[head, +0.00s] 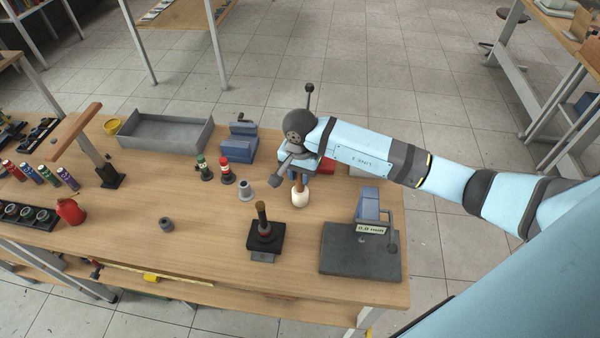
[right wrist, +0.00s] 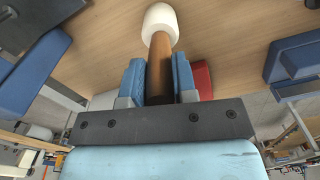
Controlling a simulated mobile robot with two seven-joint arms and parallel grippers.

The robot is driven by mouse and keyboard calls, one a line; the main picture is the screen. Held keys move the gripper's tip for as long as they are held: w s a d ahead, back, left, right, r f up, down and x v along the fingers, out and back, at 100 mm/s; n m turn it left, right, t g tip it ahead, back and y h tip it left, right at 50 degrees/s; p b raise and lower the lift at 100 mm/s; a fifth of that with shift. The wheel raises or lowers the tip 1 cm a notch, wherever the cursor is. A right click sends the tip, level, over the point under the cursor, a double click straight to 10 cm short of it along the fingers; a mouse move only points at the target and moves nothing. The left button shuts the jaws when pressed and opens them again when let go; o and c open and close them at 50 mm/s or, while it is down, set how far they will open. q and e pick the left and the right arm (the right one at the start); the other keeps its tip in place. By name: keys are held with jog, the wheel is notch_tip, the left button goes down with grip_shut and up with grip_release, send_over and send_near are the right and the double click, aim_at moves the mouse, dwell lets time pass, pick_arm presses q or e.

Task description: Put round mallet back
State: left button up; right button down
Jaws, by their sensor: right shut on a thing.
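The round mallet has a white rounded head (head: 300,198) and a brown wooden handle. My right gripper (head: 299,174) is over the back right part of the workbench, shut on the handle. The mallet hangs head down; I cannot tell whether the head touches the table. In the right wrist view the handle (right wrist: 160,68) runs between the two blue finger pads, with the white head (right wrist: 160,25) beyond them. The handle's top end is hidden by the gripper. My left gripper is not in view.
A black stand with an upright tool (head: 264,232) is in front. A blue device on a dark plate (head: 345,263) stands front right. Red and green pieces (head: 226,172), a grey cone (head: 245,190), a blue vise (head: 238,146) and a grey tray (head: 165,145) are left. The bench's left middle is mostly clear.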

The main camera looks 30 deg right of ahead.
jog(key=shift+f, duration=0.15)
jog(key=c, duration=0.9)
grip_release()
jog(key=shift+r, duration=0.35)
notch_tip(320, 180, up, 12)
jog(key=shift+f+b, duration=0.1)
jog(key=shift+b, duration=0.85)
